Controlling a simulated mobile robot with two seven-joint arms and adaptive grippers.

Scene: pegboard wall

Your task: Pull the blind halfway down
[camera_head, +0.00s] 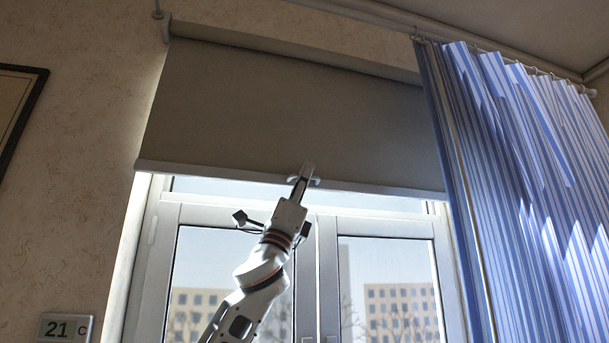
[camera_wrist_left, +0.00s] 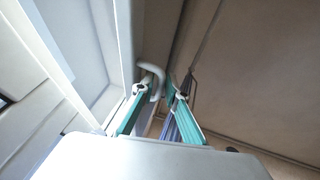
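The grey-brown roller blind (camera_head: 280,110) hangs over the upper part of the window, with a pale bottom bar (camera_head: 230,174). A small white curved handle (camera_head: 317,181) sits at the middle of that bar. My left gripper (camera_head: 304,174) reaches up from below and overlaps the handle in the head view. In the left wrist view, the two teal-padded fingers (camera_wrist_left: 160,90) stand apart with a gap between them. The white handle (camera_wrist_left: 153,71) shows at the left fingertip; whether they touch, I cannot tell. My right gripper is not in view.
A blue-striped curtain (camera_head: 530,180) hangs on the right from a rod. The window frame (camera_head: 328,270) lies behind my arm. A thermometer display (camera_head: 65,328) and a picture frame (camera_head: 18,105) are on the left wall. The space below the blind's bar is clear except for my arm.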

